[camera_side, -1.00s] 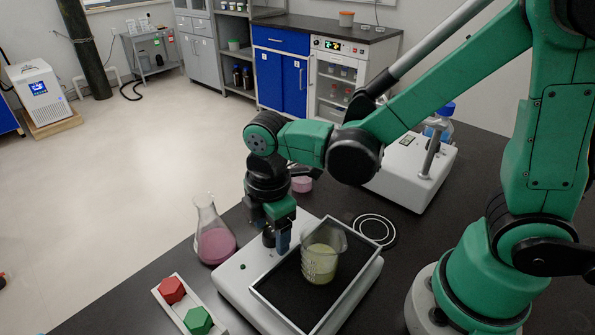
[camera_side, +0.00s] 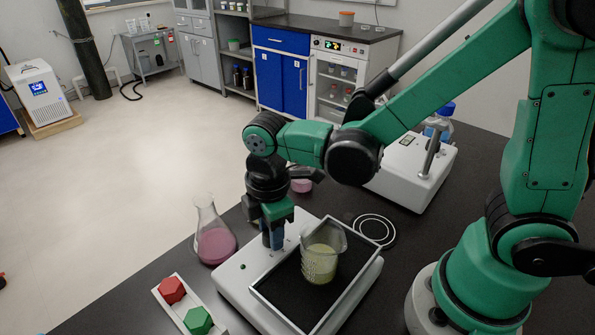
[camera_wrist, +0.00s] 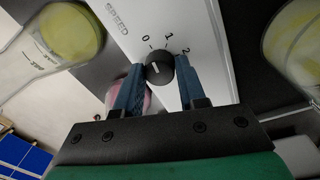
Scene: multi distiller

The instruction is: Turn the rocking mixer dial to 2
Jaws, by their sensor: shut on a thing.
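The rocking mixer (camera_side: 238,285) is a white box with a black tray (camera_side: 283,284) on top. Its black dial (camera_wrist: 160,68) sits on the white panel beside the printed 0, 1 and 2, below the word SPEED, in the wrist view. The dial's white pointer line points roughly up in that picture, towards the 0 and 1 side and away from the 2. My gripper (camera_wrist: 158,78) points down at the panel, with its blue fingers shut on the dial from both sides. In the side view my gripper (camera_side: 272,240) hides the dial.
A beaker of yellowish liquid (camera_side: 320,264) stands on the tray, close to my gripper. A flask of pink liquid (camera_side: 215,244) stands left of the mixer. A rack with red and green blocks (camera_side: 172,290) lies in front. Another white device (camera_side: 410,180) stands behind.

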